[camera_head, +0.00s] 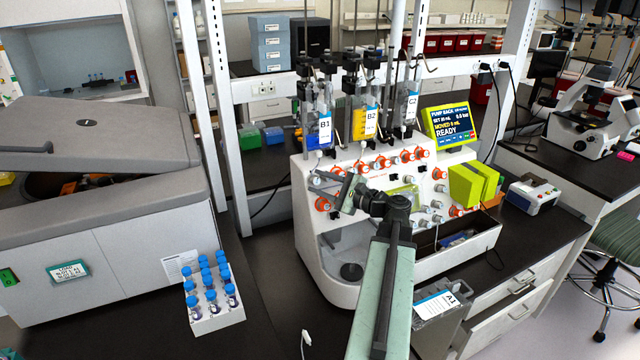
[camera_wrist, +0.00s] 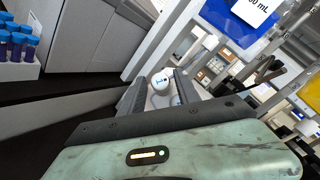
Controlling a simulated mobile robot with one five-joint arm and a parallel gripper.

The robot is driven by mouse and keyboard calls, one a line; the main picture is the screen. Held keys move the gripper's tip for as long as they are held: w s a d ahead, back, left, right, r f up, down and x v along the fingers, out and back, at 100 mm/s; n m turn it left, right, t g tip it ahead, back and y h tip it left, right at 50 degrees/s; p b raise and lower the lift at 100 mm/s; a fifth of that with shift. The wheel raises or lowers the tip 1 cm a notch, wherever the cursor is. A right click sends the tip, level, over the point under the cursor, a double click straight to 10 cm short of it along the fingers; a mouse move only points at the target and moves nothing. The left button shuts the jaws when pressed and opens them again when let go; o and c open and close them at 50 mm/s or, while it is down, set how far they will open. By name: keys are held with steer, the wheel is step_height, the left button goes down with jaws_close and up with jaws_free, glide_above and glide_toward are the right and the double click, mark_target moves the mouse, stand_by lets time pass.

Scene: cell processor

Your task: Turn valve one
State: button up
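The white cell processor (camera_head: 325,262) stands on the dark bench, with several white valve knobs in orange rings on its sloped face. I cannot read which knob is valve one. My gripper (camera_head: 331,187) is at the left side of this face, close to a white knob (camera_head: 315,180). A knob in an orange ring (camera_head: 322,204) sits just below it. In the wrist view my gripper (camera_wrist: 160,88) has its two dark fingers apart, with a white round knob (camera_wrist: 161,80) showing between them near the tips. I cannot tell whether the fingers touch it.
A yellow-framed screen (camera_head: 450,124) reads READY. A rack of blue-capped tubes (camera_head: 217,320) and a large grey machine (camera_head: 130,255) stand to the left.

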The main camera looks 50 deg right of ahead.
jaws_close()
steer(key=shift+r, duration=0.15)
steer(key=shift+d+r+n+g+p, duration=0.15)
steer(key=shift+n+g+p, duration=0.15)
steer(key=shift+n+p, duration=0.5)
steer(key=n+g+y+p, duration=0.1)
steer(key=n+p, duration=0.1)
steer(key=shift+r+p, duration=0.15)
steer(key=shift+p, duration=0.15)
steer(key=n+g+p, duration=0.1)
steer(key=n+p, duration=0.1)
steer(key=shift+g+y+p, duration=0.35)
steer(key=shift+g+y, duration=0.05)
steer(key=shift+n+g+p, duration=0.4)
steer(key=shift+n+p, duration=0.1)
steer(key=shift+n, duration=0.2)
steer(key=shift+f, duration=0.2)
